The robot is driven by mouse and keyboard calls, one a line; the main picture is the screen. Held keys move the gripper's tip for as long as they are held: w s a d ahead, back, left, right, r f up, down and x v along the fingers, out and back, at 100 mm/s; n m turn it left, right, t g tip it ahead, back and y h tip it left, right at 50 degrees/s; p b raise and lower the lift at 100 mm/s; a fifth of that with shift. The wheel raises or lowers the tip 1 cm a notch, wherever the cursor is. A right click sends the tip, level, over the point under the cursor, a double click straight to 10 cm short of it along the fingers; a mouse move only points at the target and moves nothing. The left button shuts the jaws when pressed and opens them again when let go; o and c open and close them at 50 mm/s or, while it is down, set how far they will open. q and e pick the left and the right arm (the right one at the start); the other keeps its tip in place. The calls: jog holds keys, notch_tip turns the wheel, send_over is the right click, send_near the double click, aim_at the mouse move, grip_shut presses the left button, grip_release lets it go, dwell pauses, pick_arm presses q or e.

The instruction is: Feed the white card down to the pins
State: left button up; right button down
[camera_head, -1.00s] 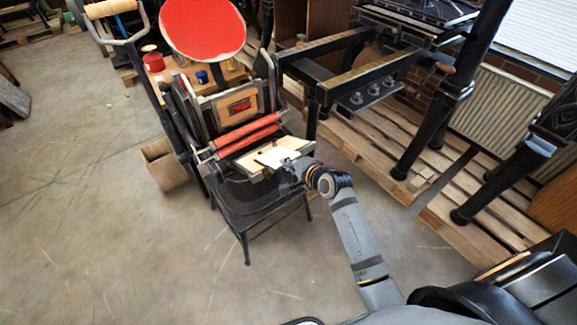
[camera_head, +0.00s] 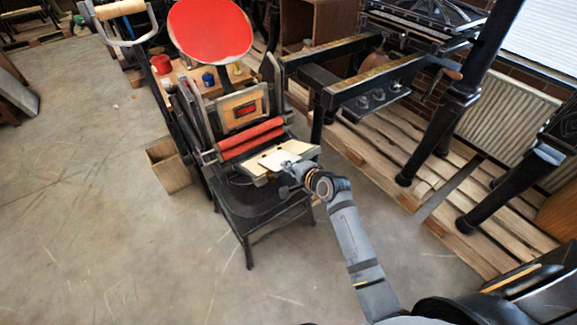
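The white card (camera_head: 277,160) lies on, or just over, the pale wooden board (camera_head: 245,164) at the front of the small hand press, below its red rollers. My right gripper (camera_head: 289,165) is at the card's near right edge and appears shut on it; the fingers are small and dark here. The card looks nearly flat against the board, but I cannot tell whether it touches. The pins are too small to make out. My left gripper is not in view.
The press has red rollers (camera_head: 251,138) and a red ink disc (camera_head: 209,29) above. It stands on a black stand (camera_head: 247,222). A larger black press frame (camera_head: 350,85) is close on the right, on wooden pallets (camera_head: 400,135).

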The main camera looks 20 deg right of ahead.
jog(key=shift+a, duration=0.15)
jog(key=c, duration=1.4)
grip_release()
jog(key=shift+c, duration=0.2)
jog(key=shift+c, duration=0.4)
jog(key=shift+p+v, duration=2.3)
jog(key=shift+p, duration=0.15)
